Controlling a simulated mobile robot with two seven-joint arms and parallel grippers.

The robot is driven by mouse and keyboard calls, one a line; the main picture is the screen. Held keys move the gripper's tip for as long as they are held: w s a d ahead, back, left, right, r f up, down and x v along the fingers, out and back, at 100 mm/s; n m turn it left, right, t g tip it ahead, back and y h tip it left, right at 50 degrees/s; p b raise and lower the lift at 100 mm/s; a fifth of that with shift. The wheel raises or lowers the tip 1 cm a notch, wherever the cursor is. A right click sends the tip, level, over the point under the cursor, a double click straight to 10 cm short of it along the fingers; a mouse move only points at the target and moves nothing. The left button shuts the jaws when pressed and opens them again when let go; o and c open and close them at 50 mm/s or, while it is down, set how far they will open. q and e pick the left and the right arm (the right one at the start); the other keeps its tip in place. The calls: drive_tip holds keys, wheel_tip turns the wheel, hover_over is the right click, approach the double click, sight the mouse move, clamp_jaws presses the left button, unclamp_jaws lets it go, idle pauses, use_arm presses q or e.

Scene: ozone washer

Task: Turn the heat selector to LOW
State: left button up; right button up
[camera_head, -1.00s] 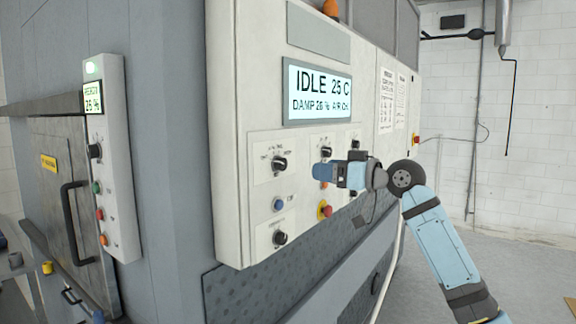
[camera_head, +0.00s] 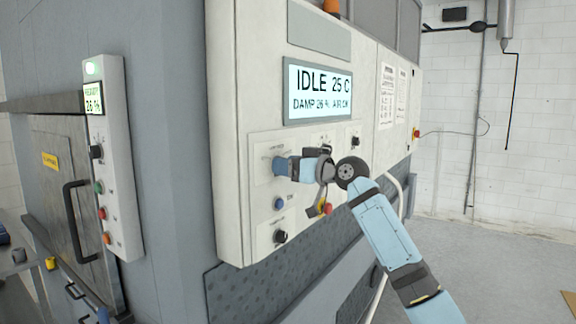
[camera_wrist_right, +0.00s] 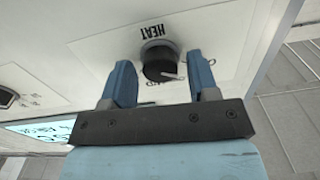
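The heat selector is a round black knob (camera_wrist_right: 160,62) with a pale pointer line, on a white plate marked HEAT. In the right wrist view it appears upside down, with its pointer toward the lower right. My right gripper (camera_wrist_right: 160,72) is open, with one blue finger on each side of the knob and a gap visible on the right. In the head view my right gripper (camera_head: 281,165) is at the upper left knob position of the white panel (camera_head: 228,200) and hides that knob. The lettering at the pointer is partly hidden. My left gripper is not in view.
A blue button (camera_head: 279,204), a lower black knob (camera_head: 280,237) and a red button (camera_head: 327,209) are close by on the panel. The display (camera_head: 318,95) above reads IDLE 25 C. A grey door with a handle (camera_head: 78,218) is at left.

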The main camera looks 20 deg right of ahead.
drive_tip(key=c, duration=0.7)
drive_tip(key=m+p, duration=0.6)
drive_tip(key=m, duration=0.1)
drive_tip(key=shift+r+m, duration=0.1)
drive_tip(key=shift+m, duration=0.2)
idle(0.4)
drive_tip(key=o, duration=0.9)
